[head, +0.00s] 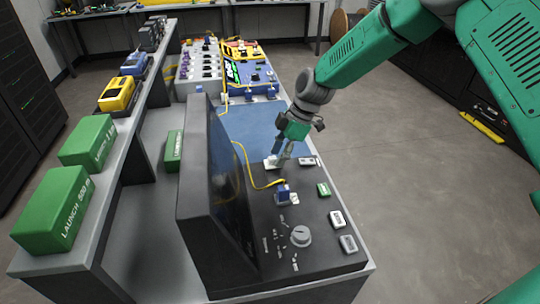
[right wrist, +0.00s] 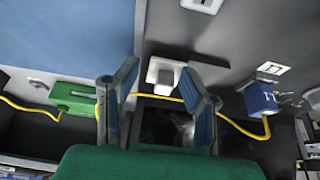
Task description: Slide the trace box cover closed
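My right gripper (head: 282,160) reaches down over the sloped panel of the black console (head: 300,268). In the right wrist view, the right gripper (right wrist: 161,86) has its two blue-padded fingers spread apart. A white square plate with a raised grey knob (right wrist: 166,77) shows between and beyond the fingertips; it looks like the sliding cover. A dark opening (right wrist: 166,127) lies beside it, between the fingers. In the head view the white plate (head: 270,164) is partly hidden by the gripper. Contact with the knob cannot be told. My left gripper is out of view.
A yellow cable runs past the opening to a blue connector (right wrist: 261,97) and a green box (right wrist: 76,98). The console's upright screen (head: 222,182) stands left of the gripper. Buttons and a knob (head: 301,236) lie nearer. A shelf with green boxes (head: 50,208) is at left.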

